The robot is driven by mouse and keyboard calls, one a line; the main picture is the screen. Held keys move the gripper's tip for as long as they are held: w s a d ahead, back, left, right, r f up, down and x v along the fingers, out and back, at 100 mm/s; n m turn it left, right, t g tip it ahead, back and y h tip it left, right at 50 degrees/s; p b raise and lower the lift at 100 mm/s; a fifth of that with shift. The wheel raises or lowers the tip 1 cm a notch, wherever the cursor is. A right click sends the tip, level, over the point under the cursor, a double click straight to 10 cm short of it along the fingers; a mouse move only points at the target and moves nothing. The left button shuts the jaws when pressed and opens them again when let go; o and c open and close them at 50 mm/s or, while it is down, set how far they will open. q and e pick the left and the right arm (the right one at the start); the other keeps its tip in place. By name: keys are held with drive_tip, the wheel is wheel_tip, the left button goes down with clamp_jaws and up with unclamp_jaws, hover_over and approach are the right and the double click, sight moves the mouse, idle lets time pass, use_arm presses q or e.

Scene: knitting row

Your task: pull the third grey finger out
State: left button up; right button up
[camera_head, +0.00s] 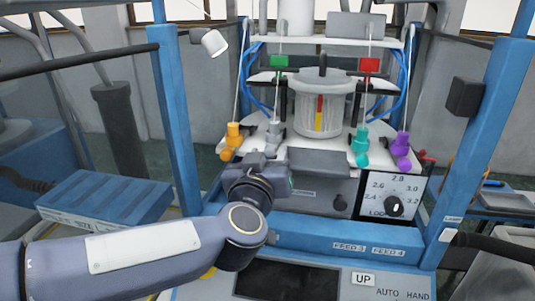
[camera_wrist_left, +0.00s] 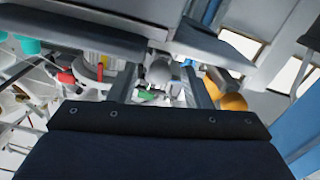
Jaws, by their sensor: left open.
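The grey finger (camera_head: 273,133) stands on the white round plate of the knitting machine, between the orange finger (camera_head: 233,140) and the teal finger (camera_head: 361,146). Its lower part is hidden behind my left gripper (camera_head: 266,164), which is right in front of it. In the left wrist view, the grey finger's rounded end (camera_wrist_left: 160,72) shows between the two open jaws of my left gripper (camera_wrist_left: 163,84). I cannot tell whether a jaw touches it. The orange finger (camera_wrist_left: 232,101) is to the right there. My right gripper is not in view.
A purple finger (camera_head: 401,150) stands at the plate's right. Blue posts (camera_head: 175,125) and (camera_head: 500,130) flank the machine. A dial panel (camera_head: 393,196) and blue front ledge (camera_head: 330,238) lie below the plate. A yarn cone (camera_head: 322,105) stands behind the fingers.

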use_arm(q)
drive_tip(key=shift+w, duration=0.3)
clamp_jaws()
drive_tip(key=shift+s+a+r+p, duration=0.1)
drive_tip(key=shift+s+p, duration=0.2)
drive_tip(key=shift+s, duration=0.4)
drive_tip(key=shift+s+a+r+p, duration=0.1)
drive_tip(key=shift+s+p, duration=0.15)
drive_tip(key=shift+s, duration=0.45)
drive_tip(key=shift+s+f, duration=0.15)
drive_tip(key=shift+s, duration=0.05)
drive_tip(key=shift+f, duration=0.1)
unclamp_jaws()
drive_tip(key=shift+a, duration=0.1)
